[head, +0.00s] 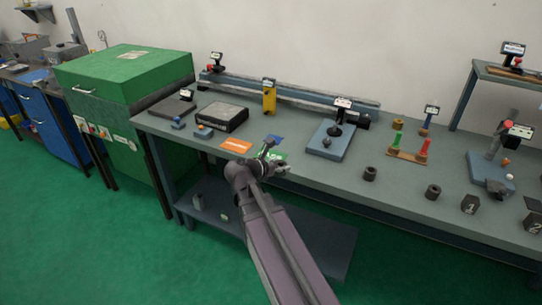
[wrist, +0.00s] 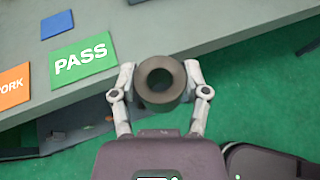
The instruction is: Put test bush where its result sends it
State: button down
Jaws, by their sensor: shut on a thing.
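My gripper (wrist: 160,84) is shut on a dark grey ring-shaped bush (wrist: 158,98), with one finger on each side; its bore faces the wrist camera. The bush is held above the table's front edge, right of the green PASS card (wrist: 82,62). In the head view my gripper (head: 277,166) is near the front of the table beside the green card (head: 279,156), and I cannot make out the bush there. An orange card (head: 236,146), partly readable as "ORK" in the wrist view (wrist: 12,86), lies left of the green one. A blue card (head: 274,139) lies behind.
Two dark bushes (head: 370,173) (head: 433,191) stand to the right, near blocks numbered 1 (head: 470,204) and 2 (head: 534,223). A blue-based fixture (head: 326,141) is behind right of my gripper. A black-topped box (head: 222,117) stands at the left.

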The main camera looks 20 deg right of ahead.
jog(key=shift+r, duration=0.1)
jog(key=shift+w+r+n+t, duration=0.1)
jog(key=shift+w+n+t, duration=0.05)
jog(key=shift+n+t, duration=0.5)
jog(key=shift+w, duration=0.1)
jog(key=b, duration=0.1)
send_over(270, 155)
jog(key=s, duration=0.2)
jog(key=shift+w+a+f, duration=0.2)
jog(key=shift+f, duration=0.5)
jog(key=shift+w+d, duration=0.1)
jog(key=shift+w, duration=0.4)
jog(key=shift+w+f+b, duration=0.25)
jog(key=shift+w+b, duration=0.05)
jog(key=shift+s+f+b, duration=0.15)
jog(key=shift+f+b, duration=1.45)
jog(key=shift+f, duration=0.1)
